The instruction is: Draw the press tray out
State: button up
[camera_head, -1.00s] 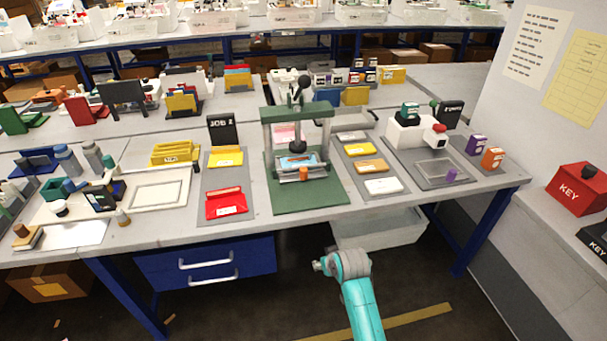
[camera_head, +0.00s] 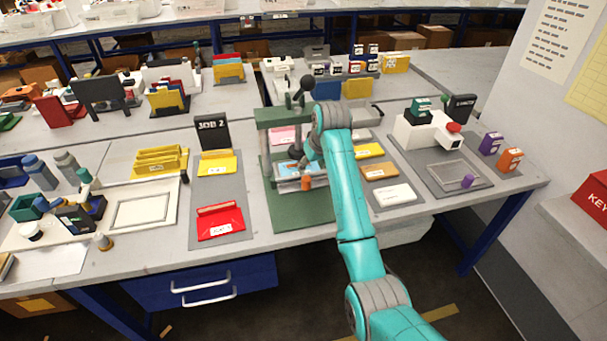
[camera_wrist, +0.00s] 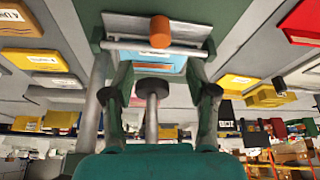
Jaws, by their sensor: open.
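The press (camera_head: 284,120) has a green frame and stands on a green base plate (camera_head: 300,208). Its tray (camera_head: 287,187) sits low between the posts, with a blue card on it and an orange knob (camera_head: 307,184) at its front. In the wrist view the knob (camera_wrist: 160,32) and the tray's front plate (camera_wrist: 190,32) show at the top. My gripper (camera_wrist: 160,76) is open and empty; its two fingers spread in front of the tray, apart from the knob. In the head view my teal arm hides most of the gripper and the press's right side.
A mat with a red holder (camera_head: 220,222) and yellow holder lies left of the press. A grey mat with several cards (camera_head: 395,194) lies close on the right. The JOB 2 sign (camera_head: 212,132) stands behind left. The table's front edge is clear before the press.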

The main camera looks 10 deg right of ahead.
aim_at(307, 179)
jog(key=x, duration=1)
jog(key=shift+w+f, duration=0.1)
jog(key=shift+f, duration=0.2)
grip_shut()
